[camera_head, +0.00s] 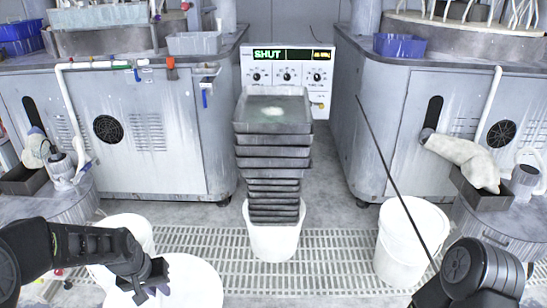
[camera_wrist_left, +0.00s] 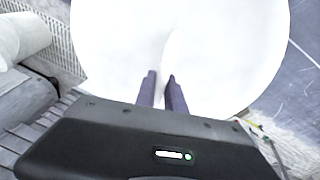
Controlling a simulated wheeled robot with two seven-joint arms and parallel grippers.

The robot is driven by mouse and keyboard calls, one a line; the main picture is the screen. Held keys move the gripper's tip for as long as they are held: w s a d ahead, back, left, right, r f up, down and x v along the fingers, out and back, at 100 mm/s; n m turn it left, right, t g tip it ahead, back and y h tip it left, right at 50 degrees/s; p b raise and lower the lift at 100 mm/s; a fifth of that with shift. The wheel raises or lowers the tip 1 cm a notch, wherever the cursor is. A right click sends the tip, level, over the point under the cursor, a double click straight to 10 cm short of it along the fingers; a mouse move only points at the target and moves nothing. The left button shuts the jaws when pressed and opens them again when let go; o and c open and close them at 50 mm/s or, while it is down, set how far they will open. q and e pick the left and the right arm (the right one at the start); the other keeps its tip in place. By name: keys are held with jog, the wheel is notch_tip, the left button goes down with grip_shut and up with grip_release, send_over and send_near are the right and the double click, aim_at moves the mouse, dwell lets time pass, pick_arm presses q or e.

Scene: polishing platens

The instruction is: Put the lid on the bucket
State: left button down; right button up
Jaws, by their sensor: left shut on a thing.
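A white round lid (camera_head: 192,284) shows at the bottom left of the head view. My left gripper (camera_head: 152,285) is shut on it, and in the left wrist view the narrow fingers (camera_wrist_left: 161,88) meet the middle of the broad white lid (camera_wrist_left: 225,50). The grasped part is hard to make out. A white bucket (camera_head: 132,228) stands just behind the lid, partly hidden by my left arm and the lid. Another white bucket (camera_head: 405,262) stands at the right. My right arm shows at the bottom right, but its gripper is out of view.
A tall stack of grey trays (camera_head: 273,140) rises from a white bucket (camera_head: 272,243) in the middle. A thin dark rod (camera_head: 390,175) slants across the right side. Grey machine cabinets flank the aisle. Floor grating (camera_head: 335,255) is clear between the middle and right buckets.

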pick_arm(q)
jog(key=w+d+r+m, duration=0.2)
jog(key=w+d+r, duration=0.1)
jog(key=d+r, duration=0.4)
jog(key=w+d+r+m, duration=0.15)
jog(key=d+r, duration=0.25)
jog(key=r, duration=0.4)
jog(key=w+p+v, duration=0.1)
jog(key=p+v, duration=0.9)
jog(key=p, duration=0.9)
jog(key=shift+d+r+h, duration=0.2)
jog(key=shift+d+h, duration=0.2)
jog(key=shift+d, duration=0.1)
jog(key=s+f, duration=0.3)
jog(key=f, duration=1.1)
jog(key=shift+s+f, duration=0.2)
jog(key=shift+s, duration=0.2)
